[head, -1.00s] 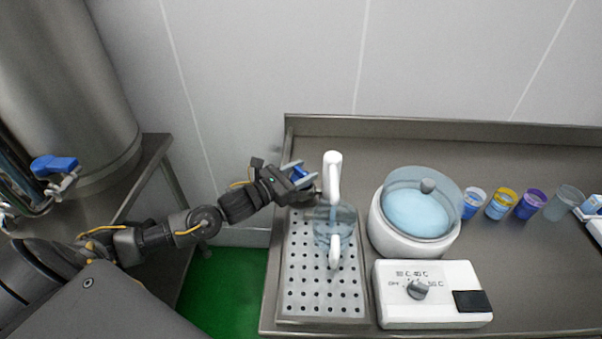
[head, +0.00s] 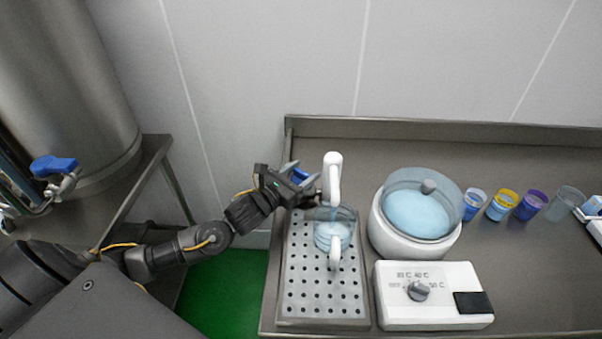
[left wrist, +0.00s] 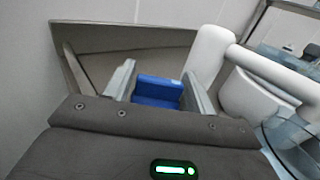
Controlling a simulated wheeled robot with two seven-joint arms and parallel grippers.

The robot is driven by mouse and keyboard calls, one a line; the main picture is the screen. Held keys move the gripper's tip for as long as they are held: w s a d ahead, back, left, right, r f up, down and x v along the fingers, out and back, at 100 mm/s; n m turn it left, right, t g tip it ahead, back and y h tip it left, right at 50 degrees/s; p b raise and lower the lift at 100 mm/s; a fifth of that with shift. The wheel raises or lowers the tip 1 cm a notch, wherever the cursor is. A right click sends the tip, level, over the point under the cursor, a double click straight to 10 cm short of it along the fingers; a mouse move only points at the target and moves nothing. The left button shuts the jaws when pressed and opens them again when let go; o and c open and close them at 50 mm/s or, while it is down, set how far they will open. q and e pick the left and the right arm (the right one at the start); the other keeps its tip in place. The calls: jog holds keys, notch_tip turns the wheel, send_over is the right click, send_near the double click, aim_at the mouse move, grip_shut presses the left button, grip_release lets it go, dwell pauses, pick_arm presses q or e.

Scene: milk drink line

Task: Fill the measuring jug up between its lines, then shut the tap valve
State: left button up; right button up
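The clear measuring jug (head: 350,222) stands on the perforated drip tray (head: 291,262) under the white tap spout (head: 333,172). Pale blue liquid shows in the jug, and a thin bluish stream seems to run into it from the spout. I cannot read the jug's lines or the level against them. My left gripper (head: 302,180) is at the tap, left of the spout. In the left wrist view the blue valve lever (left wrist: 158,90) fills the gap between its fingers, apparently held. My right gripper is out of view.
A white pot with a clear lid (head: 402,240) stands right of the jug, behind a white control box with a knob (head: 455,279). Several coloured cups (head: 502,203) stand further right. A steel tank with another blue valve lever (head: 54,165) is at the left.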

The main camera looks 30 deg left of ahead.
pick_arm(q)
jog(key=shift+o, duration=1.1)
jog(key=shift+s, duration=0.15)
jog(key=b+v, duration=0.2)
jog(key=v, duration=0.8)
jog(key=shift+s+b, duration=0.25)
jog(key=shift+b, duration=0.05)
jog(key=shift+a, duration=0.1)
